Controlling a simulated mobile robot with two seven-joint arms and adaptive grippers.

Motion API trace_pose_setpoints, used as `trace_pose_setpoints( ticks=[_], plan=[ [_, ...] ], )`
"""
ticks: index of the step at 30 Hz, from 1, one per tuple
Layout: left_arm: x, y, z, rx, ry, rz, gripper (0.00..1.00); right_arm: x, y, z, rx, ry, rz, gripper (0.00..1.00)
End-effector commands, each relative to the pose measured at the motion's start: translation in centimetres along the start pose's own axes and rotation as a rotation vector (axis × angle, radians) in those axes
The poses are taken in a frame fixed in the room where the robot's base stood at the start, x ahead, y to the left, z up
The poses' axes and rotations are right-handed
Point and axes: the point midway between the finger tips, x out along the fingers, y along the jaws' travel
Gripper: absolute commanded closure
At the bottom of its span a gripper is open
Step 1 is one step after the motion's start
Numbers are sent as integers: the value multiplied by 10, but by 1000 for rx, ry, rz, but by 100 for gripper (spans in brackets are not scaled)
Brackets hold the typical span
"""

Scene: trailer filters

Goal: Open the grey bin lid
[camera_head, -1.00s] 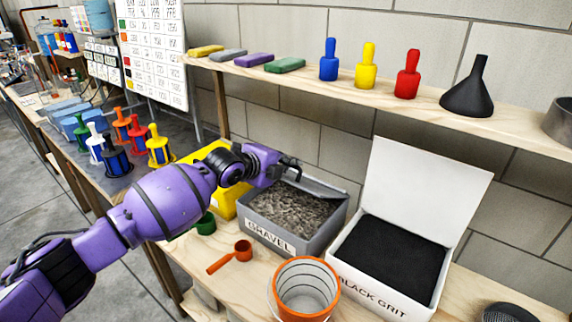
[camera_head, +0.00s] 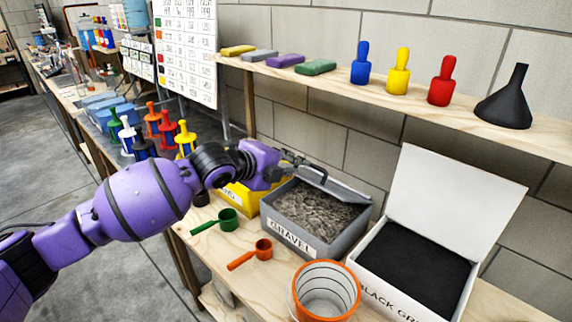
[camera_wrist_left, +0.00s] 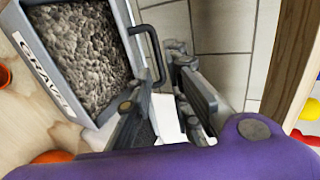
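The grey bin (camera_head: 335,247) is labelled GRAVEL and holds grey gravel; it also shows in the left wrist view (camera_wrist_left: 100,108). Its grey lid (camera_head: 345,190) is raised and leans at the bin's back edge, leaving the gravel exposed. A dark loop handle (camera_wrist_left: 153,50) shows at the lid side in the left wrist view. My left gripper (camera_head: 308,166) is at the back left of the bin, by the lid's edge. In the left wrist view its fingers (camera_wrist_left: 168,115) are apart, with nothing held between them, close to the handle. My right gripper is not in view.
A white bin of black grit (camera_head: 415,255) with its lid up stands to the right. A yellow bin (camera_head: 240,198) stands to the left, partly hidden by my arm. Green (camera_head: 226,219) and orange (camera_head: 262,249) scoops and an orange-rimmed bucket (camera_head: 327,290) are in front. A shelf (camera_head: 425,107) runs above.

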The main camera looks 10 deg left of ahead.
Motion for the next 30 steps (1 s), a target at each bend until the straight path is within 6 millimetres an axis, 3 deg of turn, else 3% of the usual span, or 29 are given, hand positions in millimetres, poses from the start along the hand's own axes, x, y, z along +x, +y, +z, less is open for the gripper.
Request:
trace_pose_setpoints(
  ticks=[6,15,17,19,20,23,25,26,30],
  plan=[
    [-22,0,0,0,0,0,83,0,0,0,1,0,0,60],
    [-24,0,0,-1,0,0,83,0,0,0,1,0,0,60],
    [-24,2,0,-2,0,2,91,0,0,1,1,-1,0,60],
    [-20,15,0,-11,3,15,100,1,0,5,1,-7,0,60],
    [-17,24,-2,-19,6,24,100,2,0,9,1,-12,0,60],
    [0,75,-12,-76,30,61,100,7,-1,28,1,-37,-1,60],
    [18,126,-18,-124,30,68,100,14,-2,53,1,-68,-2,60],
    [24,140,-16,-122,14,45,100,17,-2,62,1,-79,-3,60],
    [33,161,4,-23,-86,-103,100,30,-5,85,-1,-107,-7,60]
  ],
)
